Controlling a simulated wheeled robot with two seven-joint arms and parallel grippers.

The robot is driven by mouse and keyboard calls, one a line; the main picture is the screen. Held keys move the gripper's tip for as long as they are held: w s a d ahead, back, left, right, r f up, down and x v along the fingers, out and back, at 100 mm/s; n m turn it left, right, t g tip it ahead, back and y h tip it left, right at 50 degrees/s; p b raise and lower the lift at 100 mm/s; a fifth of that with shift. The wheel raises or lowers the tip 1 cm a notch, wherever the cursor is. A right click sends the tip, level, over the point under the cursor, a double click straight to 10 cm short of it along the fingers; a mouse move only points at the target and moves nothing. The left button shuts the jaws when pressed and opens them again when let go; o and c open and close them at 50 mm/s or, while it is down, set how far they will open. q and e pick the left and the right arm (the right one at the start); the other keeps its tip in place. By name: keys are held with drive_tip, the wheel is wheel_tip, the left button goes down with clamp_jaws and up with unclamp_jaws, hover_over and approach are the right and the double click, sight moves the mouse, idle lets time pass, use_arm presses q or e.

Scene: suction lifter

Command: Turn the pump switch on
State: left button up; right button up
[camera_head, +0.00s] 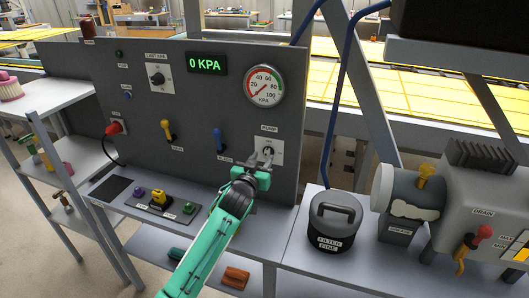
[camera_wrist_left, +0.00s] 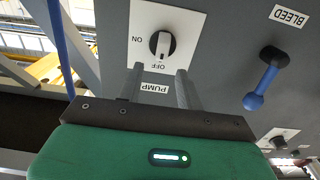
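The pump switch (camera_head: 268,151) is a round black knob with a pale grip bar on a white plate, at the right of the dark panel. In the left wrist view the knob (camera_wrist_left: 162,45) appears upside down, its bar roughly upright in line with the OFF mark; the ON mark is to the left. My left gripper (camera_head: 262,160) is at the white plate, partly covering it. In the left wrist view its two fingers (camera_wrist_left: 160,72) are apart, with nothing between them, just short of the knob. Contact cannot be told. My right gripper is not in view.
The display (camera_head: 206,63) reads 0 KPA, and the round gauge (camera_head: 264,87) is above the switch. A blue bleed lever (camera_head: 220,140) and a yellow lever (camera_head: 168,131) are to the left. A black filter canister (camera_head: 334,222) stands on the right bench.

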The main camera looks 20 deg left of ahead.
sight(267, 150)
use_arm(q)
drive_tip(key=w, duration=0.3)
drive_tip(key=shift+w, duration=0.15)
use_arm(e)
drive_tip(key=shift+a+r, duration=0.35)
use_arm(q)
drive_tip(key=shift+c, duration=0.5)
clamp_jaws()
